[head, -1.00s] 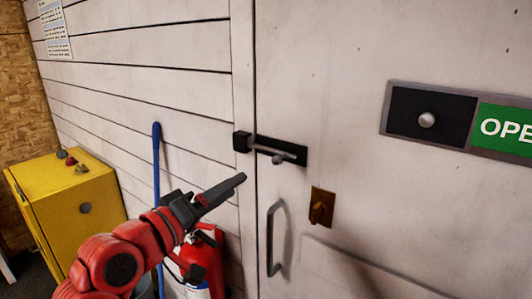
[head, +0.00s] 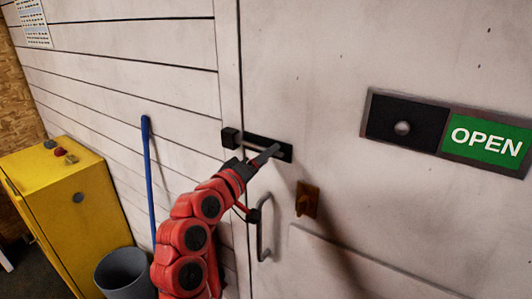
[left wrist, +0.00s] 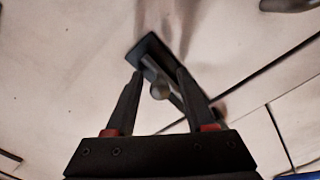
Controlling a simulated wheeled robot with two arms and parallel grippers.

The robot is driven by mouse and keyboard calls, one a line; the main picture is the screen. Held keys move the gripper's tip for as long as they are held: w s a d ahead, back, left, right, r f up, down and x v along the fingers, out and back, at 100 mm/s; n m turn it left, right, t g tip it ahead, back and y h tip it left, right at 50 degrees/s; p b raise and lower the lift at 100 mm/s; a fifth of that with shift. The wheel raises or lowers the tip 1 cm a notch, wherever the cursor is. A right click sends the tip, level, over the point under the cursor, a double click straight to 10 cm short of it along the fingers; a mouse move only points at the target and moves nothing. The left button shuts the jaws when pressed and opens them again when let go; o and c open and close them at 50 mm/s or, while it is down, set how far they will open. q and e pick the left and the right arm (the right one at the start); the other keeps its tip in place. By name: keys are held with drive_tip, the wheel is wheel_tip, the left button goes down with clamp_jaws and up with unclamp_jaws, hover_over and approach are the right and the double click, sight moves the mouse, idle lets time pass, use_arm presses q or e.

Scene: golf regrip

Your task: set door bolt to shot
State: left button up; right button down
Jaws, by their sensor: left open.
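The door bolt (head: 256,139) is a dark plate with a grey rod, mounted on the pale door near its left edge. A black keeper block (head: 230,137) sits on the frame side to its left. My left gripper (head: 265,157) is open in front of the bolt and covers part of it, including its knob, in the head view. In the left wrist view the round bolt knob (left wrist: 160,91) shows between the two open fingers (left wrist: 160,75). I cannot tell whether either finger touches it. My right gripper is out of view.
A vertical door handle (head: 263,228) and a brass lock (head: 307,199) are below the bolt. A sign reading OPEN (head: 487,142) is on the right. A yellow cabinet (head: 70,205), a grey bin (head: 124,272) and a blue pole (head: 148,170) stand to the left.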

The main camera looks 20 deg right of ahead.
use_arm(q)
drive_tip(key=shift+d, duration=0.1)
drive_tip(key=shift+c, duration=0.3)
clamp_jaws()
idle(1.1)
